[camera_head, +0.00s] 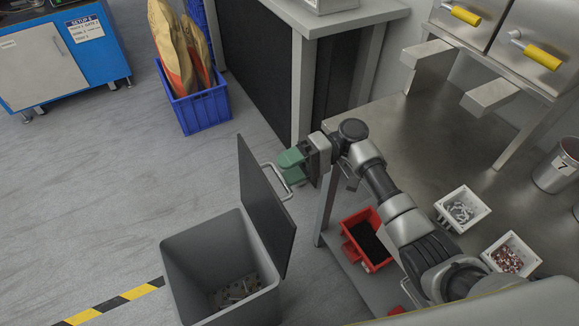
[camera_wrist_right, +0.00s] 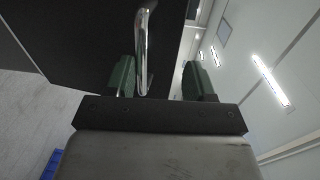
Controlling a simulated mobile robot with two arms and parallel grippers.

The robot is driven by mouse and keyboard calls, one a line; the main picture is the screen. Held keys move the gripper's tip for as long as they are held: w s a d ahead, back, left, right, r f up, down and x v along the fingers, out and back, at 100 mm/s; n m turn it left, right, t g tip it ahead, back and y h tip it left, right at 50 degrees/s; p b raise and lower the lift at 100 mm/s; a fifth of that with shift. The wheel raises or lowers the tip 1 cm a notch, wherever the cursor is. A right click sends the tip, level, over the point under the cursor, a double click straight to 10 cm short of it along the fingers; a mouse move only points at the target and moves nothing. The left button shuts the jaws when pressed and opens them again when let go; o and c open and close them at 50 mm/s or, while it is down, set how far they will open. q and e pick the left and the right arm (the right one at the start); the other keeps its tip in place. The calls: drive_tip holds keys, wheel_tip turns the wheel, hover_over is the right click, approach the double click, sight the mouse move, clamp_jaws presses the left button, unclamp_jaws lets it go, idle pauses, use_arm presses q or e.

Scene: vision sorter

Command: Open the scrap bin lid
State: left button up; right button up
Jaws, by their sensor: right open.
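The grey scrap bin (camera_head: 185,258) stands on the floor at the bottom centre of the head view, with several small metal pieces inside. Its dark lid (camera_head: 262,205) is swung up, standing roughly upright at the bin's right side. A metal handle (camera_head: 283,180) sticks out from the lid's right face. My right gripper (camera_head: 290,166), with green fingers, is open at the handle. In the right wrist view the handle (camera_wrist_right: 143,50) rises between the open fingers, close to the left one, and the dark lid (camera_wrist_right: 75,40) fills the upper left. My left gripper is not in view.
A workbench (camera_head: 400,120) lies to the right, with a red bin (camera_head: 350,250) and white bins of small parts (camera_head: 463,228) beside my right arm. A blue crate (camera_head: 205,110) with paper sacks stands on the floor behind. The floor left of the scrap bin is clear.

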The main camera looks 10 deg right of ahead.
drive_tip(key=s+d+r+p, duration=0.7)
drive_tip(key=d+r+p, duration=0.1)
drive_tip(key=d+p, duration=0.1)
drive_tip(key=shift+s+p, duration=0.2)
drive_tip(key=shift+p, duration=0.2)
drive_tip(key=shift+d, duration=0.1)
